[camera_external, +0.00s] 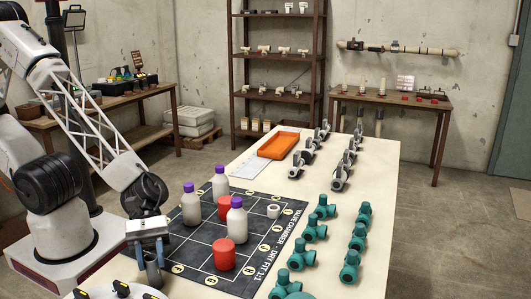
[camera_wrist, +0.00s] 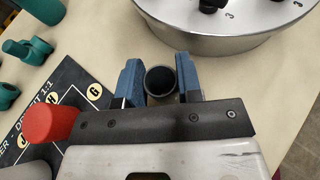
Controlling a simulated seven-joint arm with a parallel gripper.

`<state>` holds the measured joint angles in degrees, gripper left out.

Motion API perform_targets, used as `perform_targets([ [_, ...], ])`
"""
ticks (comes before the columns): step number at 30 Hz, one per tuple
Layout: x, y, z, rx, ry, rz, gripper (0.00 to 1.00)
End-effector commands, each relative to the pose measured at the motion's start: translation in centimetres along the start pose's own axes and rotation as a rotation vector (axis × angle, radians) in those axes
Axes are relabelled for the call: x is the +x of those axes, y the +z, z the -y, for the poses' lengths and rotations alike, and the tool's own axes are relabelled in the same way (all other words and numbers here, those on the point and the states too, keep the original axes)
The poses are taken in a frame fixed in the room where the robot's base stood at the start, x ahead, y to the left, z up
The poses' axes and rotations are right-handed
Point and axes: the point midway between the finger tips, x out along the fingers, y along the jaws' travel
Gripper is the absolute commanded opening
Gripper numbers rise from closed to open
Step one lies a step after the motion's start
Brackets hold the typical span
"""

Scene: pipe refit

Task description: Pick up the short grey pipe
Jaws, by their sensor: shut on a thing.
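My gripper (camera_external: 150,255) is at the near left of the table in the external view, beside the black mat's near left edge. It points down and is shut on a short grey pipe (camera_external: 154,275), which stands upright between the fingers. In the wrist view, my gripper's blue fingers (camera_wrist: 160,84) sit on both sides of the pipe (camera_wrist: 161,94), and I see its round open end. Whether the pipe's lower end touches the table is not clear.
The black mat (camera_external: 206,264) holds white bottles with purple caps, red cylinders and a white ring. A round metal unit (camera_wrist: 225,36) with black knobs stands close to my gripper. Teal fittings (camera_external: 302,256) line the right side. An orange tray (camera_external: 279,145) lies farther back.

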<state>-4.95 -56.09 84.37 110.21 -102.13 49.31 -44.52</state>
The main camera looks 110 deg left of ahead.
Motion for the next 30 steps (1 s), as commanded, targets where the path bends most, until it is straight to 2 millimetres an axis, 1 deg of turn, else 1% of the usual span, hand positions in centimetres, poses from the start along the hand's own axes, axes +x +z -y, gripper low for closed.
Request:
perform_targets([
  [11, 0.0, 0.1, 0.0, 0.0, 0.0, 0.0, 0.1],
  [17, -0.3, 0.8, 0.0, 0.0, 0.0, 0.0, 0.1],
  [27, -1.4, 3.5, 0.0, 0.0, 0.0, 0.001, 0.1],
  [30, -2.5, 2.9, 0.9, -0.001, 0.001, 0.0, 0.1],
])
